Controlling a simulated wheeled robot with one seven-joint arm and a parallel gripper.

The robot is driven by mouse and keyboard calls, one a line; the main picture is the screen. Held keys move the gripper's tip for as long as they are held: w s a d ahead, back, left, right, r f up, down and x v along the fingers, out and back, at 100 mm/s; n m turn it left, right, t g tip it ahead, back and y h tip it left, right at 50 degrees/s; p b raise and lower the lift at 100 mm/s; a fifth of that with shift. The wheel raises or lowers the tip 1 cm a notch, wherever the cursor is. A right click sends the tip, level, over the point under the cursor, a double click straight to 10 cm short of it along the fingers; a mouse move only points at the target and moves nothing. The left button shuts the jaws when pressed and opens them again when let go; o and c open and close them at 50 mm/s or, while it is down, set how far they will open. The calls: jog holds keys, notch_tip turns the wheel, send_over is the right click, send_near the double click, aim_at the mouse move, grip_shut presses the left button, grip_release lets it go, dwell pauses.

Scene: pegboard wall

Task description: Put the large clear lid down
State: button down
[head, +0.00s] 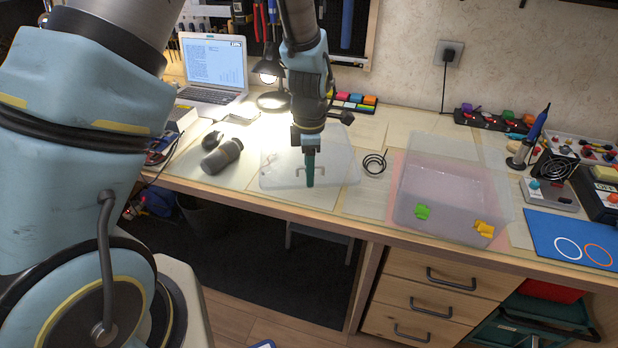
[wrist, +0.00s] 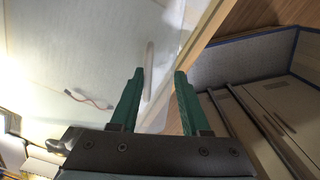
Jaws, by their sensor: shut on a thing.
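The large clear lid (head: 340,166) is a translucent sheet with a handle, seen flat at or just above the bench top in the middle of the head view. My gripper (head: 310,182) points down over the lid's middle, its green fingers shut on the lid at the handle. In the wrist view my gripper (wrist: 157,75) shows two green fingers with a pale translucent strip between them. I cannot tell whether the lid's underside touches the bench.
A clear box (head: 445,188) with green and orange pieces stands right of the lid. A black cable coil (head: 374,162) lies between them. A dark bottle (head: 222,156) lies left of the lid. The bench's front edge (head: 270,205) is close to the lid.

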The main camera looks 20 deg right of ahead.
jog(key=shift+f+p, duration=0.5)
jog(key=shift+f, duration=1.8)
jog(key=shift+f, duration=0.15)
jog(key=shift+c, duration=1.9)
grip_release()
